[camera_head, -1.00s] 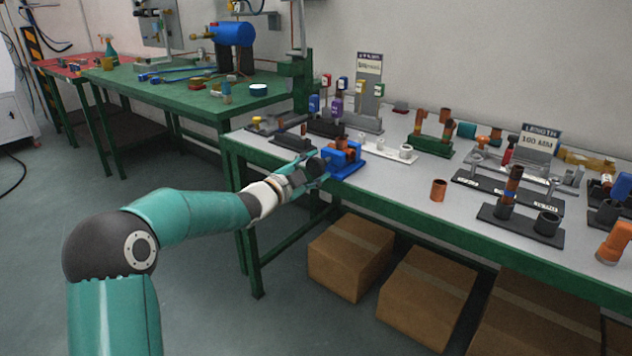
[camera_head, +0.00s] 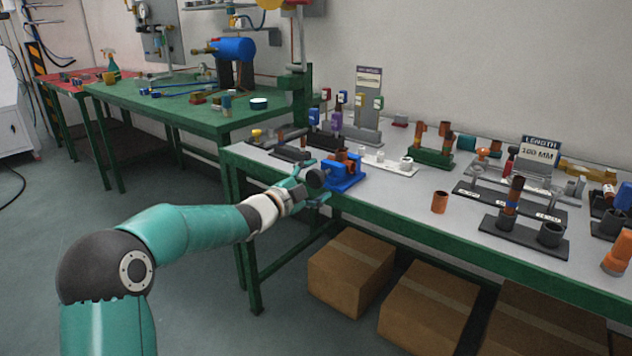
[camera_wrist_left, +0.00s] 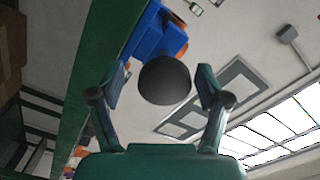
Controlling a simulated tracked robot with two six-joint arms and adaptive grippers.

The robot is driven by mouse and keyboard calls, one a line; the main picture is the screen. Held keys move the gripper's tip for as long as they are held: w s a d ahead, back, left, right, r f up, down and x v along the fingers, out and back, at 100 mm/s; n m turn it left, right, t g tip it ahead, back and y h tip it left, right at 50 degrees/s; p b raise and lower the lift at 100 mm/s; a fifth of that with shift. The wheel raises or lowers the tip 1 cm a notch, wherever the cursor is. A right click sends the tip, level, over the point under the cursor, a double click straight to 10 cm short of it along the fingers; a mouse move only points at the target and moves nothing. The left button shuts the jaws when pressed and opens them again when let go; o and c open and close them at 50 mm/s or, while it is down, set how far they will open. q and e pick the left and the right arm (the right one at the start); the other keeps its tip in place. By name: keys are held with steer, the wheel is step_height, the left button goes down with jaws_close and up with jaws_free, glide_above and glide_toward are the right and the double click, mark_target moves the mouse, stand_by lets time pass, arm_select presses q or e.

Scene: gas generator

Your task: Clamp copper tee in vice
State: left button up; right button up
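The blue vice (camera_head: 345,177) stands at the front edge of the grey-topped bench, and it also shows in the wrist view (camera_wrist_left: 150,35). A copper-coloured fitting, likely the copper tee (camera_head: 348,158), sits at the vice's jaws; whether it is gripped tight I cannot tell. The vice's dark round knob (camera_wrist_left: 164,80) faces my left gripper (camera_head: 312,184). In the wrist view the left gripper (camera_wrist_left: 162,90) has its fingers spread wide, one on each side of the knob, with gaps visible on both sides. My right gripper is out of view.
A loose copper piece (camera_head: 440,202) stands on the bench right of the vice. A white holder (camera_head: 388,164) and a dark stand (camera_head: 523,234) are also on the bench. Cardboard boxes (camera_head: 350,272) lie below. Free bench top lies right of the vice.

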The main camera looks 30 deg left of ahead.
arm_select(q)
steer(key=shift+a+r, duration=0.1)
steer(key=shift+s, duration=0.65)
steer(key=s, duration=1)
steer(key=shift+s+a, duration=0.35)
steer(key=shift+a, duration=0.05)
steer(key=shift+d, duration=0.1)
